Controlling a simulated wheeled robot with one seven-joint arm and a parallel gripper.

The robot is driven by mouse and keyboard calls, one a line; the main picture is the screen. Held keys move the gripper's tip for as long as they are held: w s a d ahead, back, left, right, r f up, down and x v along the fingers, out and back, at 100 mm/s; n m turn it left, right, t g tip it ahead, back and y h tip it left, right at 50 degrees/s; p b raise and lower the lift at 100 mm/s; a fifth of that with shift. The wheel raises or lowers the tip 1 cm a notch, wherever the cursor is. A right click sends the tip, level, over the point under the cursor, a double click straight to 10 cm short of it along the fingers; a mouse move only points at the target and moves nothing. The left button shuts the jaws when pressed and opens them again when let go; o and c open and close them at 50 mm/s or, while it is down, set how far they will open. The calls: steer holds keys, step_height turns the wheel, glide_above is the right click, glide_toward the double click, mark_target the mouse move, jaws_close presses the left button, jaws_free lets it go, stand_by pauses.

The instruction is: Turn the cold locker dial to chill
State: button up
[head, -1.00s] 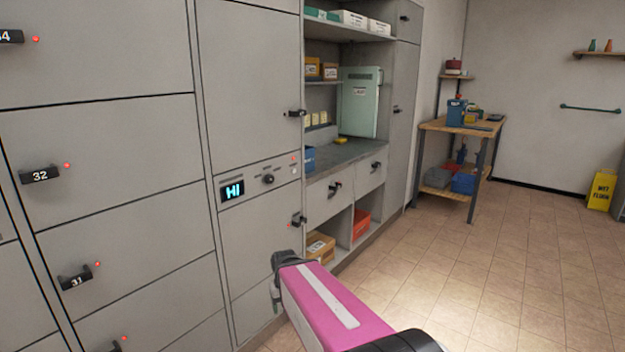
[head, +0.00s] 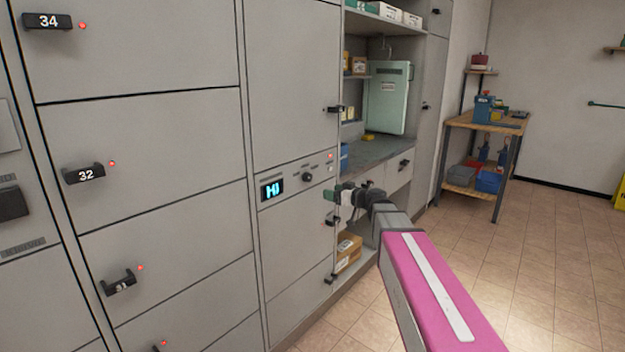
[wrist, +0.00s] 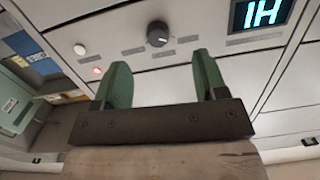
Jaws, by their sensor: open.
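The cold locker dial (head: 307,177) is a small dark round knob on the grey locker's control strip, right of a display (head: 272,188) that reads "HI". In the wrist view the dial (wrist: 157,34) is beyond my fingertips, between them in the picture, with small labels around it, too blurred to read. The display (wrist: 262,12) shows there upside down at the upper right. My gripper (head: 345,190) is in front of the locker, to the right of and slightly below the dial. In the wrist view my gripper (wrist: 160,75) has two green fingers apart, with nothing between them.
Lockers with black handles fill the left, one numbered 32 (head: 85,174). A locker handle (head: 331,220) lies just below my gripper. A counter (head: 376,150) with a pale green box (head: 389,97) is behind it. A wooden table (head: 486,122) stands farther back. Open tiled floor is at right.

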mark_target(310, 177)
steer(key=shift+t+y, duration=0.3)
steer(key=shift+t, duration=0.1)
steer(key=x, duration=0.4)
steer(key=r+x, duration=0.1)
steer(key=x, duration=0.2)
steer(key=r+x, duration=0.1)
steer(key=x, duration=0.3)
steer(key=shift+w+r, duration=0.25)
steer(key=shift+w, duration=0.3)
steer(key=shift+c, duration=0.4)
steer(key=c, duration=0.8)
